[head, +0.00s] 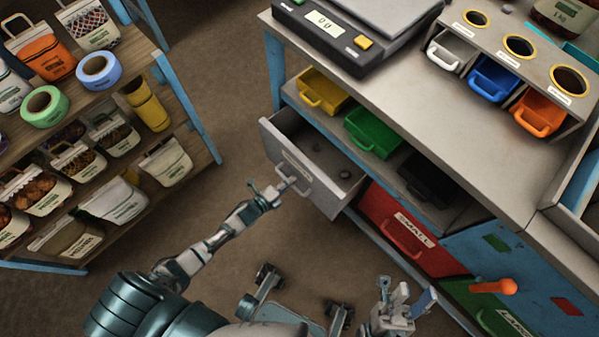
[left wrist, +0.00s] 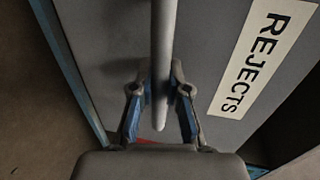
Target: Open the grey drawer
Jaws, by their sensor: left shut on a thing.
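The grey drawer (head: 320,184) stands pulled out of the bench, its inside showing with a couple of small dark lumps in it. Its front carries a pale label, which reads REJECTS in the left wrist view (left wrist: 262,58). My left gripper (head: 284,187) is at the drawer front, shut on the drawer's bar handle. In the left wrist view the handle (left wrist: 163,60) runs between the two fingers (left wrist: 160,105). My right gripper (head: 404,298) is low, in front of the bench, apart from the drawer and empty, its fingers spread.
A red drawer (head: 400,225) is right of the grey one. Yellow (head: 322,92) and green (head: 372,132) bins sit on the shelf above. A scale (head: 345,35) stands on the bench top. A rack (head: 190,100) of sacks and tape stands left, with bare floor (head: 215,75) between.

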